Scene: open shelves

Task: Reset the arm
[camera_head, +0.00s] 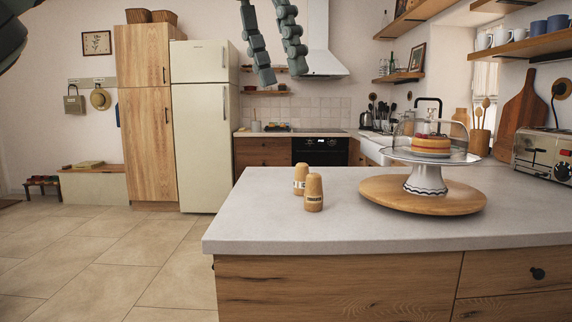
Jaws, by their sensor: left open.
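My left gripper (283,73) hangs down into the top of the head view, in front of the far kitchen wall. Its two dark grey-green segmented fingers are apart, with nothing between them. It is in the air, well above the counter in the picture. A dark rounded part at the upper left edge is probably my own arm. My right gripper does not show.
A grey counter (260,215) fills the front right. It bears two wooden shakers (313,192), (300,179) and a cake stand (426,180) on a round board (380,190). A toaster (543,155) stands at right. Open floor (100,260) lies at left.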

